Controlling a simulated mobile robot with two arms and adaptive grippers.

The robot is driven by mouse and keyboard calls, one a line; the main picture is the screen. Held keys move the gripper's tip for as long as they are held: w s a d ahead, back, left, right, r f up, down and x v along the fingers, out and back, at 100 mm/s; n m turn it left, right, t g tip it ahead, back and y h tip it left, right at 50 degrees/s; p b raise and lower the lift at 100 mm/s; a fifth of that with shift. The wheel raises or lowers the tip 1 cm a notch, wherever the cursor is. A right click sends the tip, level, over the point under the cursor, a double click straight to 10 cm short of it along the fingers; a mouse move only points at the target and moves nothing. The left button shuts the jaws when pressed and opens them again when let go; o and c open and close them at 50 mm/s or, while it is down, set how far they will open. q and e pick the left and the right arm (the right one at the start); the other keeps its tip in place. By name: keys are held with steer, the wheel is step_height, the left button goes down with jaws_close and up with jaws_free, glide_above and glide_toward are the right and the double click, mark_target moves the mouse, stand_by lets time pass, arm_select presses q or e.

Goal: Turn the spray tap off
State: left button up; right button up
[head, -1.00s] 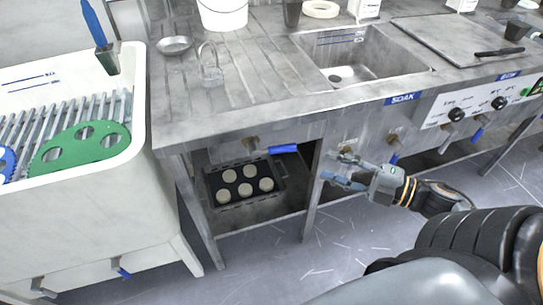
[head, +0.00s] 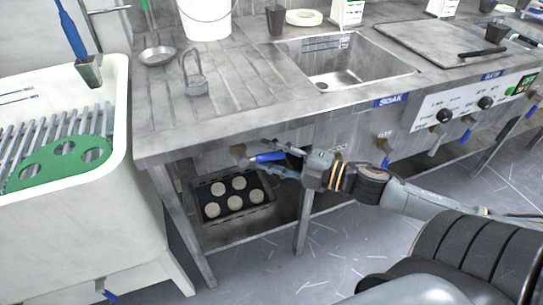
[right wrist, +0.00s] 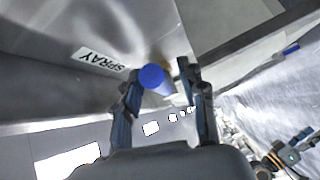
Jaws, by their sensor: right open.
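The spray tap has a brass body (head: 238,152) under the front edge of the bench and a blue lever (head: 266,157) pointing right, roughly level. My right gripper (head: 284,160) is open at the lever's free end, its fingers reaching in from the right. In the right wrist view the lever's round blue end (right wrist: 152,77) sits between the two open fingers (right wrist: 164,88); I cannot tell whether either finger touches it. The SPRAY label (right wrist: 100,60) is on the panel beside it. What seems to be my left gripper (right wrist: 300,138) shows small at the lower right.
A dark tray (head: 236,194) with several pale discs lies on the shelf below the tap. A bench leg (head: 304,218) stands just right of it. Another tap with a blue lever (head: 385,161) is farther right under the bench. A white tank (head: 112,200) stands at left.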

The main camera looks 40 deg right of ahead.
steer(key=shift+c, duration=0.2)
jaws_close()
